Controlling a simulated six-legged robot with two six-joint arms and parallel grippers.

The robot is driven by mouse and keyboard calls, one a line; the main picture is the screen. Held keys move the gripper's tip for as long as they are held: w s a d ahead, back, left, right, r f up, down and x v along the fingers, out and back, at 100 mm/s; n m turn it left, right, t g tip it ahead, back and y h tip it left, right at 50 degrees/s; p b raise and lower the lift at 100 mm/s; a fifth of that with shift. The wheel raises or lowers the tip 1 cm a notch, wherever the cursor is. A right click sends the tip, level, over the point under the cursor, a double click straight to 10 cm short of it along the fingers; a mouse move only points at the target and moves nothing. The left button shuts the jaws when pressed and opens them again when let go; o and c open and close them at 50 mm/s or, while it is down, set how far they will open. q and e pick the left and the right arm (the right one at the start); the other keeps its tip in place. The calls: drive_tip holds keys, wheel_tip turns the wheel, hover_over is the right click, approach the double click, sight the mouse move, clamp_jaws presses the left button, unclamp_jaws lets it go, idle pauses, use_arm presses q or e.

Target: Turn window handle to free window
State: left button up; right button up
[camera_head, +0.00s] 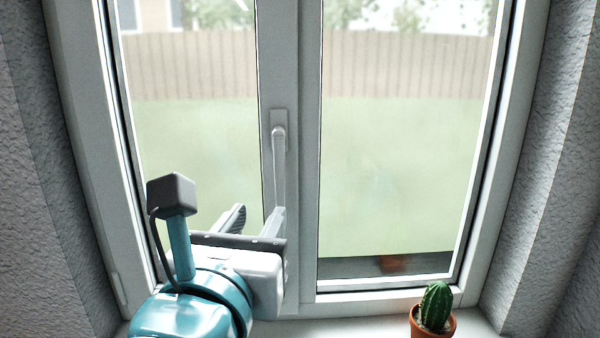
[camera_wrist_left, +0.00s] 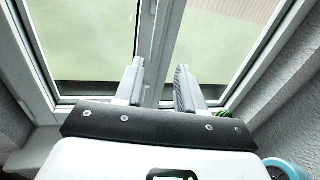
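The window handle (camera_head: 279,160) is a light grey lever on the middle upright of the white window frame. It hangs straight down from its plate, and its lower end is near or behind a finger of my left gripper. My left gripper (camera_head: 260,210) is below and left of the handle's pivot, with its fingers apart. In the left wrist view the two fingers (camera_wrist_left: 157,72) are also spread, with nothing visibly held between them. I cannot tell whether a finger touches the handle. The window (camera_head: 400,150) looks closed. My right gripper is not in view.
A small cactus in a terracotta pot (camera_head: 433,310) stands on the white sill (camera_head: 370,328) at the right. Its green shows in the left wrist view (camera_wrist_left: 222,114). Rough grey walls (camera_head: 555,150) flank the window on both sides.

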sight(278, 177)
use_arm(q)
drive_tip(key=w+p, duration=0.1)
drive_tip(key=w, duration=0.4)
drive_tip(key=w+d+p, duration=0.1)
drive_tip(key=w, duration=0.4)
drive_tip(key=w+d+p, duration=0.1)
drive_tip(key=w, duration=0.4)
drive_tip(key=shift+w+d, duration=0.1)
drive_tip(key=shift+d, duration=0.15)
drive_tip(key=shift+s+a, duration=0.1)
drive_tip(key=shift+s, duration=0.1)
clamp_jaws()
